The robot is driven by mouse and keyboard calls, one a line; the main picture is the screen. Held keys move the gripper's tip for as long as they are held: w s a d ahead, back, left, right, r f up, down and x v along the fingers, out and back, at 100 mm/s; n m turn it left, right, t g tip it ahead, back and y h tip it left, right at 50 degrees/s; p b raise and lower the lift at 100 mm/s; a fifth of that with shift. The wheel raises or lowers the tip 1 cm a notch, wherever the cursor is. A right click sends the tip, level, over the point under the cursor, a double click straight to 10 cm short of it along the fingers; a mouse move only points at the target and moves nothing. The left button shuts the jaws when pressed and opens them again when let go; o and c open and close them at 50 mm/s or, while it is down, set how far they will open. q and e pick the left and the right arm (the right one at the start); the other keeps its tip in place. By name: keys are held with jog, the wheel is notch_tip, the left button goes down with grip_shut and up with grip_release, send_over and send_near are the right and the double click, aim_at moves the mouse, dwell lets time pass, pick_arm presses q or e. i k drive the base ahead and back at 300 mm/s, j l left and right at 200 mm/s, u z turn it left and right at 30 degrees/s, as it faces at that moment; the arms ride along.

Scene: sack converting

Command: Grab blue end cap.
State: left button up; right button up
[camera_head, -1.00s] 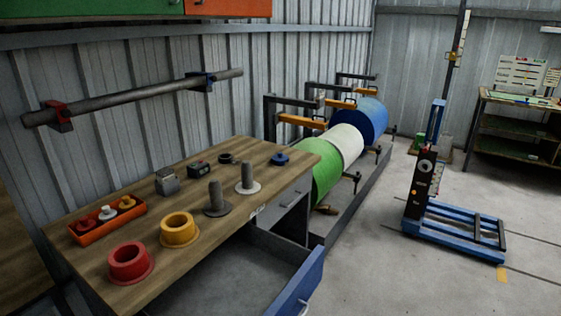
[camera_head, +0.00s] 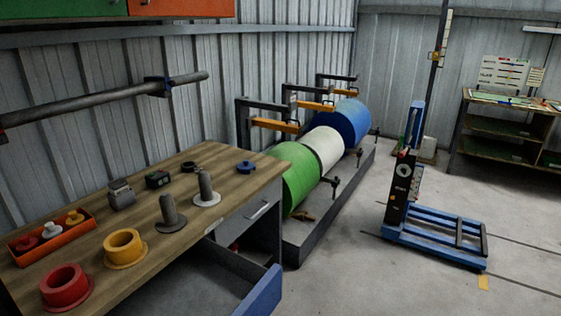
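A small blue end cap (camera_head: 246,168) lies on the wooden workbench (camera_head: 219,183), near its far right corner. Nothing touches it. Neither of my grippers shows in the head view.
The bench also holds a red ring (camera_head: 66,287), a yellow ring (camera_head: 125,248), grey flanged posts (camera_head: 170,212) and an orange tray (camera_head: 51,243). An open blue-fronted drawer (camera_head: 262,294) juts out in front. Floor between is clear.

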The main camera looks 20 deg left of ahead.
aim_at(245, 166)
jog(key=i+l, duration=0.2)
jog(key=i, duration=0.3)
jog(key=i+l+z, duration=0.1)
jog(key=i+l, duration=0.15)
jog(key=i, duration=0.2)
jog(key=i+l, duration=0.15)
jog(key=i, duration=0.35)
jog(key=i+l+z, duration=0.1)
jog(key=i, duration=0.4)
jog(key=l, duration=0.1)
